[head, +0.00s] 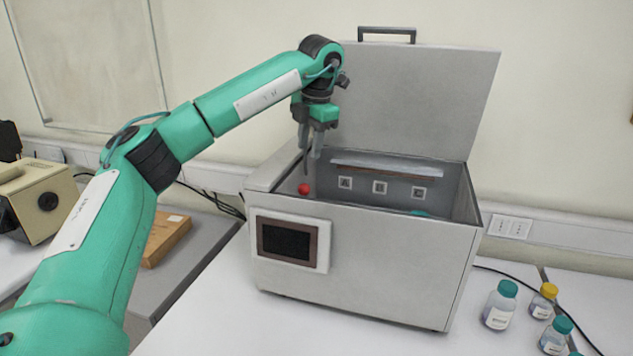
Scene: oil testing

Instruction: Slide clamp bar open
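The grey metal bath (360,265) stands on the table with its lid (425,95) raised. A red ball knob (304,189), which looks like the clamp bar's handle, shows at the left inside of the bath. A pale bar (395,171) runs across the back inside, above several lettered square markers. I cannot tell whether this bar and the knob are joined. My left gripper (311,164) points down over the bath's left end, just above the knob. Its two fingers look apart, with nothing seen between them. My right gripper is not in view.
Several capped bottles (500,305) stand on the table at the lower right. A teal object (420,213) shows partly inside the bath. A wooden block (165,238) and a beige device (40,200) are at the left. The bath's front wall and raised lid bound the space.

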